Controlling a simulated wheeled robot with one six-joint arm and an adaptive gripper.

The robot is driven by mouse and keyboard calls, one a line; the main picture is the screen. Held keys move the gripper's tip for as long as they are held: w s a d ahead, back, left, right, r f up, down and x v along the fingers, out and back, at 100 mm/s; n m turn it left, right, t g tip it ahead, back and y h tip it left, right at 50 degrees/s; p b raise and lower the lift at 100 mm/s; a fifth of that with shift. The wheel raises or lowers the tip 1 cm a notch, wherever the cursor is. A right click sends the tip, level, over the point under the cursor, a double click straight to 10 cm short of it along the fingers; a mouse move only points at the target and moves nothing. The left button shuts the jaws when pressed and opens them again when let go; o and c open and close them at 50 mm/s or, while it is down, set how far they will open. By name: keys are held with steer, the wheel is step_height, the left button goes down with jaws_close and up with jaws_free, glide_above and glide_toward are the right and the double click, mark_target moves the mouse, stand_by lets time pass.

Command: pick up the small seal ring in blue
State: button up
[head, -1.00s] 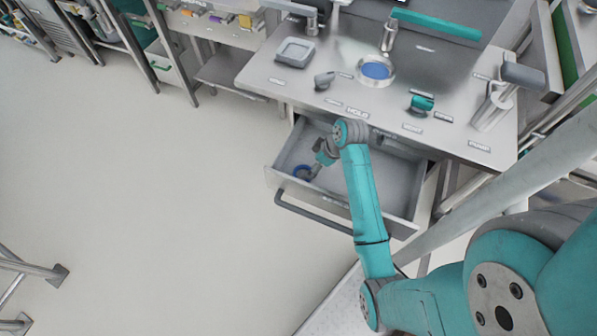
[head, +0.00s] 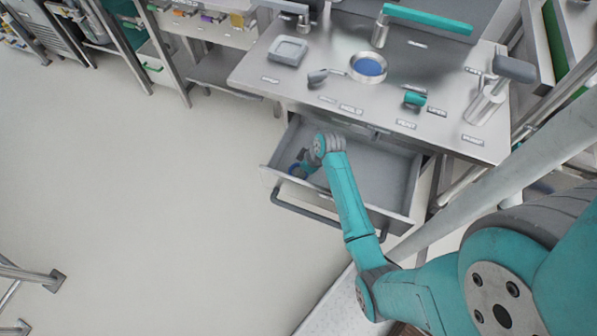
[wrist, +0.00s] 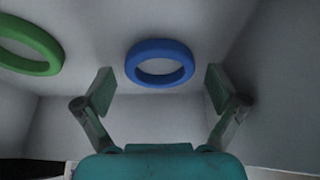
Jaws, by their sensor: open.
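The small blue seal ring (wrist: 160,82) lies flat on the floor of the open drawer, ahead of my gripper in the wrist view. My gripper (wrist: 158,90) is open, with one finger on each side of the ring and a gap to both. The ring is centred between the fingertips and I see no contact. In the head view a bit of blue (head: 293,169) shows at the drawer's left end beside my gripper (head: 300,172). My wrist hides part of that corner.
A green ring (wrist: 28,45) lies left of the blue one in the drawer. The drawer walls (head: 398,222) stand close around my gripper. The workbench (head: 330,85) above holds a grey tray (head: 288,51) and a round dish with a blue centre (head: 368,67). The drawer's right part looks empty.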

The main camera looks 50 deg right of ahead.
steer(key=c, duration=1)
steer(key=shift+r, duration=0.15)
steer(key=shift+c, duration=0.2)
